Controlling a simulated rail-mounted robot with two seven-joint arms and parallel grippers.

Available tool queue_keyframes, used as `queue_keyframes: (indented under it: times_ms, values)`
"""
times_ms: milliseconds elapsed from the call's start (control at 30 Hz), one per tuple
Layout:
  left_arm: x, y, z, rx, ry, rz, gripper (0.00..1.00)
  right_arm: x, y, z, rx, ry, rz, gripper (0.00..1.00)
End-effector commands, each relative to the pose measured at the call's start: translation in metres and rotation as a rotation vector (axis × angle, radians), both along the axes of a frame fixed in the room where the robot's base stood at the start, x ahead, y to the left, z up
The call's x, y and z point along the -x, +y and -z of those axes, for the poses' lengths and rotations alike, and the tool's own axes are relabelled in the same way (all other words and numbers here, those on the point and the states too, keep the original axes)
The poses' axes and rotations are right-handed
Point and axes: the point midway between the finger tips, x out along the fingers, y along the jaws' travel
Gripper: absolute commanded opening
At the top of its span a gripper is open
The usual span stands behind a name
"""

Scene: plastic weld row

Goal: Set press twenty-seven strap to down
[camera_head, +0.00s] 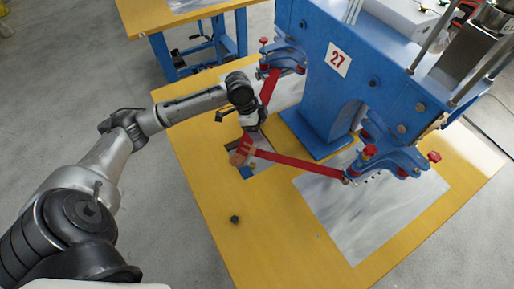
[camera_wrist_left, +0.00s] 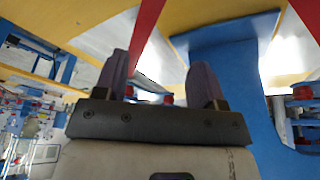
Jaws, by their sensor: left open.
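Press twenty-seven is the blue machine with the white plate marked 27 (camera_head: 338,59). Its red strap (camera_head: 300,164) runs as a V from two blue side brackets to a brownish-red handle piece (camera_head: 240,154) in front of the press, over the yellow table. My left gripper (camera_head: 250,129) is at the handle end of the strap, pointing down; whether it touches it I cannot tell. In the left wrist view my gripper (camera_wrist_left: 160,84) has its two fingers apart, with a red strap length (camera_wrist_left: 147,32) beyond them. Nothing shows gripped. My right gripper is not in view.
The yellow table (camera_head: 200,170) has grey sheets (camera_head: 340,215) on it and a small dark knob (camera_head: 235,219) near its front. Red-knobbed blue brackets (camera_head: 395,160) stick out from the press. Another yellow table (camera_head: 150,15) stands behind. Grey floor is open at left.

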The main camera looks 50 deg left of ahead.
Motion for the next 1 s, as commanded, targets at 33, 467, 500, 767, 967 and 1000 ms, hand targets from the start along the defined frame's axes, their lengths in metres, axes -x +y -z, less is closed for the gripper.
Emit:
queue_keyframes:
  times_ms: [33,467,500,767,967,1000]
  values:
    - [0.001,-0.008,-0.002,0.039,-0.005,0.052,0.64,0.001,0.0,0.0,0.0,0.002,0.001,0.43]
    - [-0.004,-0.022,0.022,0.037,-0.057,0.196,0.64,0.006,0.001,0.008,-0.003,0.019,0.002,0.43]
    - [-0.005,-0.024,0.029,0.037,-0.056,0.196,0.64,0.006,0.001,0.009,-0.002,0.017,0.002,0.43]
    - [-0.015,-0.041,0.074,0.036,-0.056,0.196,0.64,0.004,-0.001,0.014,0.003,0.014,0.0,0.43]
    - [-0.021,-0.05,0.102,0.034,-0.056,0.195,0.64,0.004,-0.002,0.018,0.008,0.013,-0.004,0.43]
    - [-0.022,-0.051,0.106,0.034,-0.056,0.195,0.64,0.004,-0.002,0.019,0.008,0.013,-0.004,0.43]
